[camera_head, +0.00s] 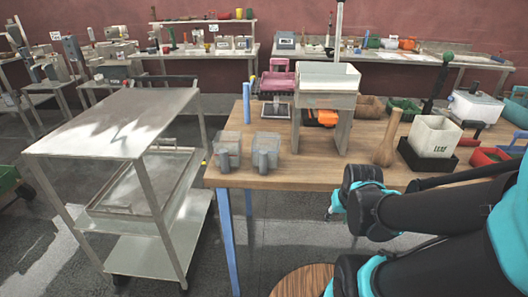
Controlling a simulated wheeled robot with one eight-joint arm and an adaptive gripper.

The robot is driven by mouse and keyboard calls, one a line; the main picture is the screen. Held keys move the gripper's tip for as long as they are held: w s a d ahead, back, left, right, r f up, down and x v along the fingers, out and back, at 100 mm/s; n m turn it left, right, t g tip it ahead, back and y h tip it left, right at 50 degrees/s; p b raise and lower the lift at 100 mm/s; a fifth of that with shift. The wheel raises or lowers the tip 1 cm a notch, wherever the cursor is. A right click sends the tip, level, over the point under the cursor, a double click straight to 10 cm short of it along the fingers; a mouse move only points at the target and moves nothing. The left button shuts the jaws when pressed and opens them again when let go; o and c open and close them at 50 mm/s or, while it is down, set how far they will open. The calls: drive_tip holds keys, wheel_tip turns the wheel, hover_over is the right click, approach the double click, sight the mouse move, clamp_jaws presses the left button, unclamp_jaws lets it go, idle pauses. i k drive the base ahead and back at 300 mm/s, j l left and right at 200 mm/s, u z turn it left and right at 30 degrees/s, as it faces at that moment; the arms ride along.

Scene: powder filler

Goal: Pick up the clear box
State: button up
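Two greyish, see-through-looking boxes stand upright side by side on the wooden table near its front left corner: a left box (228,145) and a right box (266,149). Each has a darker grey rounded piece at its front. I cannot tell which of them is the clear box. My black and teal arm reaches in from the right. My gripper (335,206) shows only in small part at the arm's far end, in front of the table edge and well right of the boxes. Its fingers are mostly hidden, so its opening cannot be told.
The wooden table (335,172) also bears a white bin on a grey stand (328,82), a wooden pestle-like piece (387,140) and a white box (434,136) in a black tray. A metal cart (115,122) stands left. Table space in front of the stand is clear.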

sight(228, 146)
drive_tip(key=l+u, duration=0.15)
drive_tip(key=u, duration=1.8)
drive_tip(key=k+u, duration=0.3)
drive_tip(key=k, duration=0.3)
drive_tip(key=k+l, duration=0.05)
